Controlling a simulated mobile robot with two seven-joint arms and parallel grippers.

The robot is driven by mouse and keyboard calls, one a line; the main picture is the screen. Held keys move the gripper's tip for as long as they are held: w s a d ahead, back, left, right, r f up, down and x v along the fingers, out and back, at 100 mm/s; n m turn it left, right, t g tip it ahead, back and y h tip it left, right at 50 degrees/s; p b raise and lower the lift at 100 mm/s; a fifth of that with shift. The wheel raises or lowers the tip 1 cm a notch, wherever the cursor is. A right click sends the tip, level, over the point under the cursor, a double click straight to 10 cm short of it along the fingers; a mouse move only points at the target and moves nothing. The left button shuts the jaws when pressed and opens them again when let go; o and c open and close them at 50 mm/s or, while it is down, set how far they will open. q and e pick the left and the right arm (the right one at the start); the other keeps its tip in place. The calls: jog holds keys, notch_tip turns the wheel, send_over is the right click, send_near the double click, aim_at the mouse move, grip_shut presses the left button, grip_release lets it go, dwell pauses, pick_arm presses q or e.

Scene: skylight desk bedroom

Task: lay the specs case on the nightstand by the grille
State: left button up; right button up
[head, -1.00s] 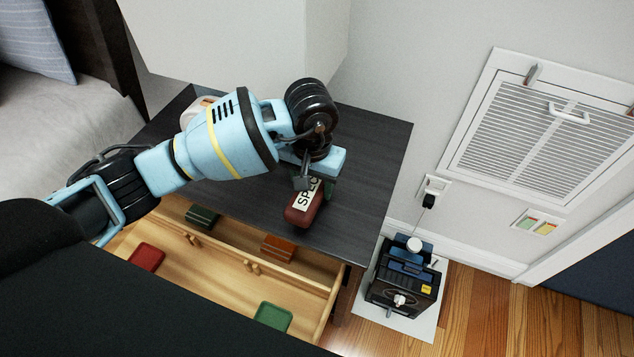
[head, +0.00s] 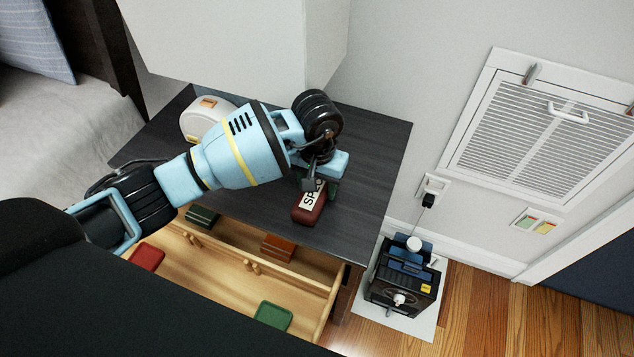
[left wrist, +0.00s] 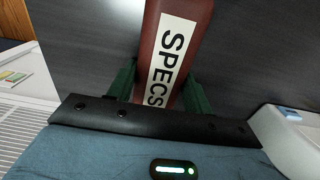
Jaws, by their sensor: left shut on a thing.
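The specs case (head: 308,209) is dark red with a white label reading SPECS. My left gripper (head: 322,186) is shut on it, over the dark nightstand top (head: 375,170), on the side towards the wall grille (head: 535,130). In the left wrist view the case (left wrist: 178,40) sits between the two green fingers (left wrist: 158,88), its label facing the camera. The case is low over the top; I cannot tell whether it touches. My right gripper is not in view.
An open wooden drawer (head: 225,287) below the top holds several small coloured cases. A white round object (head: 203,118) stands at the top's back left. A black machine (head: 402,285) stands on the floor at right. A pale box-shaped block (head: 230,45) hangs over the back.

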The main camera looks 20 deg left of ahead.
pick_arm(q)
jog(key=shift+f, duration=0.2)
jog(key=o, duration=1)
jog(key=shift+r, duration=0.1)
notch_tip(320, 180, up, 12)
jog(key=shift+r, duration=0.1)
